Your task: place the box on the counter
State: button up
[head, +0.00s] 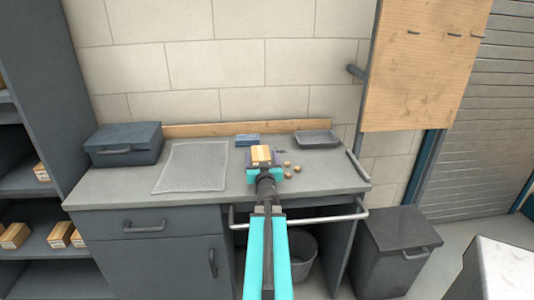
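A small tan cardboard box (261,154) with a pale stripe is at the end of my arm, over the back middle of the grey counter (115,186). My gripper (261,162) has its dark fingers on either side of the box and appears shut on it. The box's lower part is hidden behind the gripper. I cannot tell whether its underside touches the counter top.
A dark toolbox (124,145), a grey mat (193,166), a blue box (247,140), a shallow tray (317,139) and several small brown pieces (288,167) are on the counter. A rail (331,217) runs along its front. Similar boxes (60,235) sit on the left shelves.

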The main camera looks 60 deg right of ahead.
jog(key=shift+r, duration=0.1)
jog(key=shift+r, duration=0.15)
jog(key=shift+v, duration=1.8)
jog(key=shift+s+d+f, duration=0.1)
jog(key=shift+f, duration=0.2)
jog(key=shift+d+p, duration=0.2)
jog(key=shift+p, duration=0.55)
jog(key=shift+a+p, duration=0.15)
jog(key=shift+p, duration=0.15)
jog(key=shift+a+p, duration=0.1)
jog(key=shift+p, duration=0.2)
